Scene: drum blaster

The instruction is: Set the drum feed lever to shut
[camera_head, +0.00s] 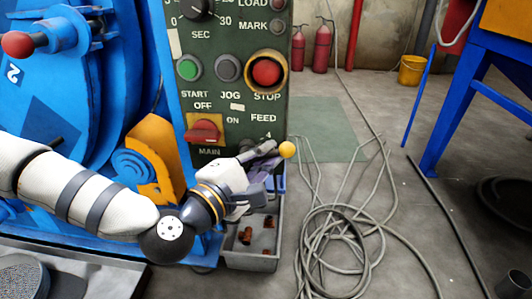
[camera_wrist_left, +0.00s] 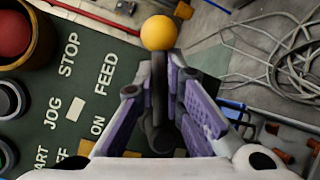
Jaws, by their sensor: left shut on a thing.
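The feed lever has a yellow ball knob (camera_head: 287,149) and a dark shaft. It sticks out of the green control panel (camera_head: 240,100) below the FEED label, and its base is mostly hidden by my gripper. My left gripper (camera_head: 268,157) is shut on the lever shaft, just behind the knob. In the left wrist view the knob (camera_wrist_left: 158,33) shows beyond the fingertips (camera_wrist_left: 164,62), with the purple-padded fingers on both sides of the shaft. The scale marks beside the lever are mostly covered; a "4" shows above it. My right gripper is not in view.
A red main switch (camera_head: 203,131) and a red stop button (camera_head: 267,71) sit close by on the panel. A grey bin (camera_head: 250,262) with brown pieces stands below my gripper. Coiled cable (camera_head: 340,245) lies on the floor to the right.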

